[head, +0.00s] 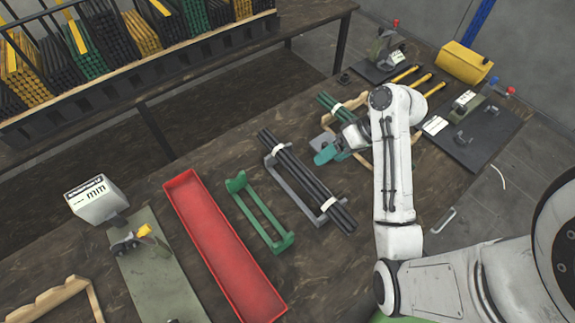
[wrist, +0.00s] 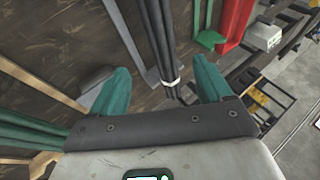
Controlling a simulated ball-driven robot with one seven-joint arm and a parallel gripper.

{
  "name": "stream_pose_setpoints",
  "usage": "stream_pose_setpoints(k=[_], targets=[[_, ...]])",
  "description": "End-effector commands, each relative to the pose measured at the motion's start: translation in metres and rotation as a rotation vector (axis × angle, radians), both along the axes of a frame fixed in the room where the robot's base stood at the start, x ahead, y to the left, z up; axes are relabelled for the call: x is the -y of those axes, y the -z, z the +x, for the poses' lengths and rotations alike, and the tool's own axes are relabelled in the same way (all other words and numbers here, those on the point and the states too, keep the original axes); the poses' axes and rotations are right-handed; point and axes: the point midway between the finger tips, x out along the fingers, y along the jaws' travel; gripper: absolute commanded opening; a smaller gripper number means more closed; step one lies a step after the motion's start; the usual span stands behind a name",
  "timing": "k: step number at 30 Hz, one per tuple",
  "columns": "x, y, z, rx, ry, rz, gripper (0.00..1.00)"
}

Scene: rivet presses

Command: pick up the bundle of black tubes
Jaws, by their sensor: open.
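The bundle of black tubes (head: 305,180) lies slantwise across a grey cradle (head: 291,190) on the dark table, with white bands around it. My gripper (head: 326,153) is just right of the bundle's upper half in the head view, its teal fingers apart and empty. In the wrist view, the black tubes (wrist: 153,30) run down from the top edge between the two spread fingers of my gripper (wrist: 161,66). One white band shows near the palm. The tubes look beyond the fingertips; contact cannot be told.
An empty green cradle (head: 262,215) and a red tray (head: 222,246) stand left of the bundle. Green tubes (head: 326,103) on a wooden cradle lie behind my arm. Rivet presses stand at the left (head: 145,245) and right (head: 480,110). A rack of tubes (head: 120,70) is at the back left.

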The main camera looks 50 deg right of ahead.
Motion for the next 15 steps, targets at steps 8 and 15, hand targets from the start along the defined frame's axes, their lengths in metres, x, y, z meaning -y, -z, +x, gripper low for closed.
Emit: stream_pose_setpoints(k=[8, 15], targets=[[-0.014, 0.029, 0.016, -0.003, -0.002, 0.002, 0.78], [-0.022, 0.046, 0.026, -0.002, -0.001, 0.002, 0.78]])
